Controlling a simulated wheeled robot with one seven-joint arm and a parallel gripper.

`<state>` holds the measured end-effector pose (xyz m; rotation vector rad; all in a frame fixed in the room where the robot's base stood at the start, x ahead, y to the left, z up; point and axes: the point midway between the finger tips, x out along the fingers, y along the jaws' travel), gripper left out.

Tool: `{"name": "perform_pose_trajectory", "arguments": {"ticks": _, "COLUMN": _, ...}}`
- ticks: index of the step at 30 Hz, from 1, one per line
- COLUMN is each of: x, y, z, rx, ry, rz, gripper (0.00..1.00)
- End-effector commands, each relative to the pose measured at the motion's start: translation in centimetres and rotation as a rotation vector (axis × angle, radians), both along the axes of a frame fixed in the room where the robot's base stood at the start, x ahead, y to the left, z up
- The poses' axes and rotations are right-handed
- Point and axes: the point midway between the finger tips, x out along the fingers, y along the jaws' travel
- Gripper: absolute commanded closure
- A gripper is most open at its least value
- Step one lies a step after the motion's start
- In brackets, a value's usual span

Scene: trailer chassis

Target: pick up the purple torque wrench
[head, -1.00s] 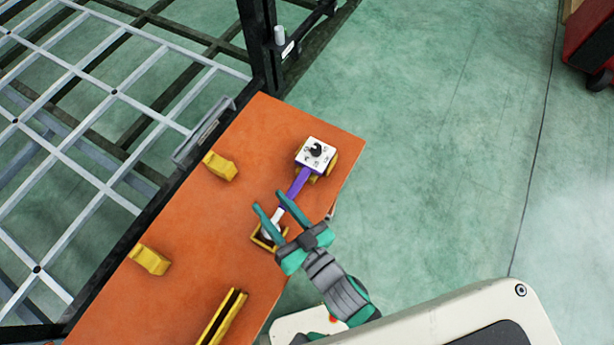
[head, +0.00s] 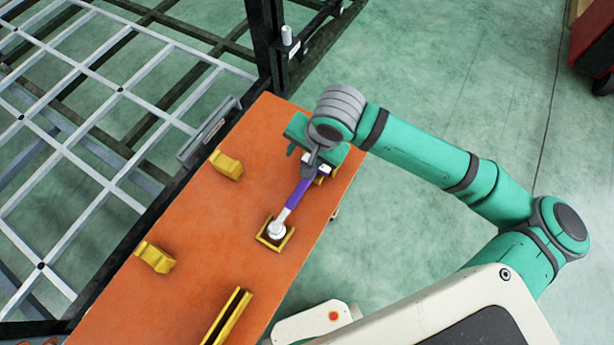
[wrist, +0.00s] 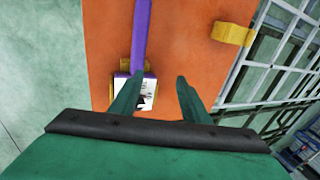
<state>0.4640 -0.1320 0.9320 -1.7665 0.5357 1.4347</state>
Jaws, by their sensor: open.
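The purple torque wrench (head: 301,191) lies on the orange table, its silver head in a yellow square holder (head: 266,241). Its purple shaft shows in the wrist view (wrist: 141,35) and runs down to a white dial block (wrist: 149,88). My gripper (head: 311,160) is over the block end of the wrench and largely hides the block in the head view. In the wrist view my gripper (wrist: 160,77) is open, with nothing held. Its left finger overlaps the block in the picture; its right finger is over bare orange surface. Whether either finger touches anything cannot be told.
The orange table (head: 190,231) also bears yellow brackets (head: 227,165) (head: 155,257) and a long yellow slotted holder (head: 227,317). A black post (head: 266,45) and a grey lattice frame (head: 120,90) border it.

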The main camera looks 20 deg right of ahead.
Motion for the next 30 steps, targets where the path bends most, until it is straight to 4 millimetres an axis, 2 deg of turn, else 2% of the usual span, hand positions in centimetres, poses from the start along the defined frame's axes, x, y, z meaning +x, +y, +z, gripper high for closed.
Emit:
{"name": "perform_pose_trajectory", "arguments": {"ticks": 4, "x": -1.6, "y": 0.6, "z": 1.5, "rx": -0.079, "ry": 0.171, "rz": -0.008, "gripper": 0.58}}
{"name": "perform_pose_trajectory", "arguments": {"ticks": 8, "x": -2.6, "y": 0.6, "z": 2.5, "rx": -0.128, "ry": 0.25, "rz": -0.014, "gripper": 0.58}}
{"name": "perform_pose_trajectory", "arguments": {"ticks": 11, "x": -3.0, "y": 0.5, "z": 2.5, "rx": -0.146, "ry": 0.277, "rz": -0.017, "gripper": 0.58}}
{"name": "perform_pose_trajectory", "arguments": {"ticks": 21, "x": -3.0, "y": 0.5, "z": -2.0, "rx": -0.148, "ry": 0.281, "rz": -0.018, "gripper": 0.58}}
{"name": "perform_pose_trajectory", "arguments": {"ticks": 26, "x": -2.9, "y": 0.5, "z": -2.9, "rx": -0.148, "ry": 0.28, "rz": -0.018, "gripper": 0.58}}
{"name": "perform_pose_trajectory", "arguments": {"ticks": 30, "x": -2.7, "y": 0.3, "z": -4.3, "rx": -0.148, "ry": 0.282, "rz": -0.019, "gripper": 0.58}}
